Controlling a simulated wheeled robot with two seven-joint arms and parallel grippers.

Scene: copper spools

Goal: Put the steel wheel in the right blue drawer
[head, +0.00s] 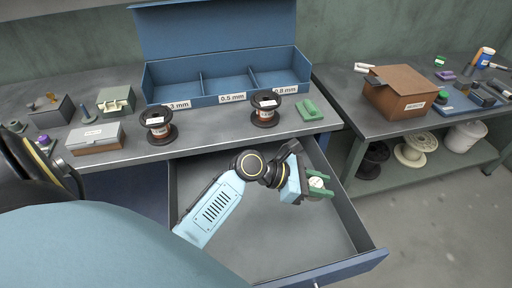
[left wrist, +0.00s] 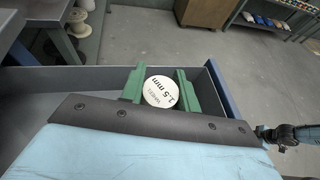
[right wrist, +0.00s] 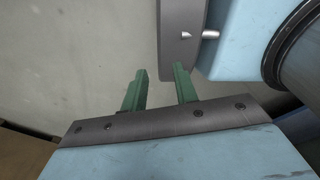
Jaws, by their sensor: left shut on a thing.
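The wheel, a small round thing with a white face marked "1.5 mm", shows in the head view (head: 317,183) and the left wrist view (left wrist: 160,91). My left gripper (head: 319,184) is shut on it, with one green finger on each side. In the left wrist view my left gripper (left wrist: 160,88) shows the same grip. Both are over the open blue drawer (head: 370,262), whose grey inside looks empty; the height above its floor is hard to tell. My right gripper (right wrist: 160,88) shows only in the right wrist view, fingers apart with nothing between.
A blue three-bay bin (head: 220,97) and two copper spools (head: 158,127) (head: 265,108) stand on the bench above the drawer. A green block (head: 309,110) lies near the bench's right end. A brown box (head: 400,92) sits on the right bench, with spools on its lower shelf.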

